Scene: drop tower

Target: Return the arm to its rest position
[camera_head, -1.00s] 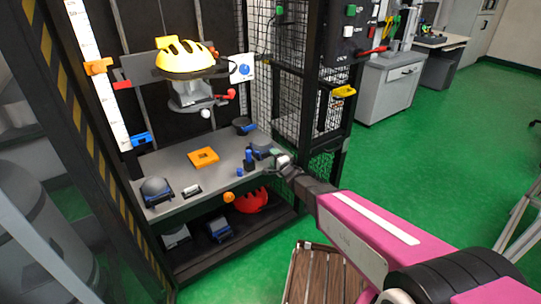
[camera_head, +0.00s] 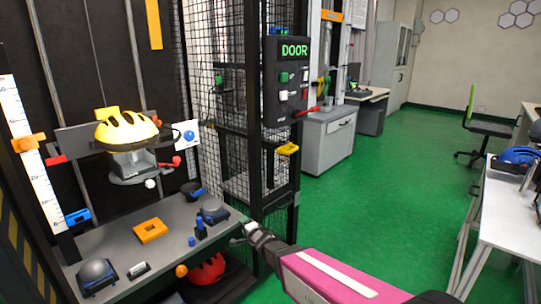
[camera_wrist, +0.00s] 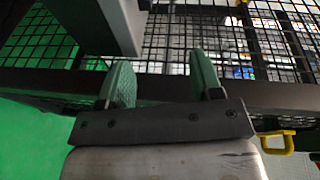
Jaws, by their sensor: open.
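My gripper (camera_head: 249,233) is at the right front of the drop tower, just beyond the right end of its grey shelf, at the end of my pink arm. In the wrist view its two green-padded fingers (camera_wrist: 160,85) stand apart with nothing between them. Behind them are the dark frame bar and black wire mesh of the tower. Whether the fingers touch the frame cannot be told.
The grey shelf (camera_head: 110,248) holds an orange square block (camera_head: 150,230) and several small parts. A yellow helmet (camera_head: 126,131) sits on the carriage above. A control box (camera_head: 287,78) reads DOOR. A yellow handle (camera_head: 288,149) sticks out from the tower. Green floor (camera_head: 380,190) is open at right.

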